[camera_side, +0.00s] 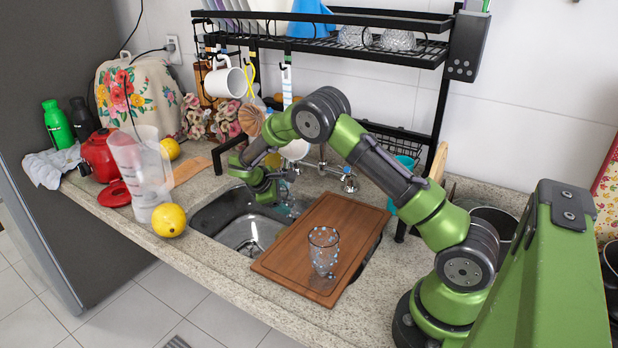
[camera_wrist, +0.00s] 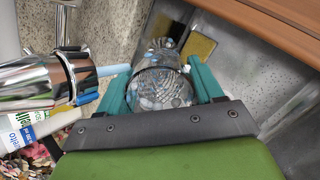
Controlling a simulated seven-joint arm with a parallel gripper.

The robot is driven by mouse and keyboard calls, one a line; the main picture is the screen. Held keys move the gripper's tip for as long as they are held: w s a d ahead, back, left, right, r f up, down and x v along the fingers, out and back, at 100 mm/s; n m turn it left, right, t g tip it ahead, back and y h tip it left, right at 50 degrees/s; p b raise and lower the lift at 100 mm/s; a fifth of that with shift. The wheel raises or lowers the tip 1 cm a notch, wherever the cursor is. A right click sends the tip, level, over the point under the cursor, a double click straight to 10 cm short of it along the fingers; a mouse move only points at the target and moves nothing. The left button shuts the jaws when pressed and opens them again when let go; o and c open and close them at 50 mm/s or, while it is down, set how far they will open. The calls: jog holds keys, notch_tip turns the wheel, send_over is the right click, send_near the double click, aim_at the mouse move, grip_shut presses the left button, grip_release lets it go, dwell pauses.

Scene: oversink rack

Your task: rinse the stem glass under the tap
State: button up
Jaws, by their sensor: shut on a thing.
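My gripper (camera_side: 268,190) is over the sink (camera_side: 240,228), left of the cutting board. In the wrist view my gripper (camera_wrist: 160,88) has its teal fingers on both sides of a clear, patterned stem glass (camera_wrist: 160,85) and is shut on it. In the side view the glass is mostly hidden by the gripper and hard to make out. The chrome tap (camera_wrist: 45,85) is close on the left in the wrist view. A pale blue streak (camera_wrist: 112,70), which looks like water, runs from it to the glass. The tap base (camera_side: 348,183) shows behind the sink.
A wooden cutting board (camera_side: 300,262) covers the sink's right part, with a dotted tumbler (camera_side: 323,250) on it. A black rack (camera_side: 350,50) stands over the back. A lemon (camera_side: 168,220), clear jug (camera_side: 150,195) and red kettle (camera_side: 99,155) are on the left counter.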

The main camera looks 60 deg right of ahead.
jog(key=shift+w, duration=0.3)
jog(key=shift+s, duration=0.4)
jog(key=shift+w, duration=0.4)
dwell(0.3)
jog(key=shift+s, duration=0.4)
jog(key=shift+w, duration=0.2)
dwell(0.4)
jog(key=shift+w, duration=0.2)
jog(key=a, duration=0.6)
jog(key=shift+a, duration=0.25)
dwell(0.4)
dwell(0.7)
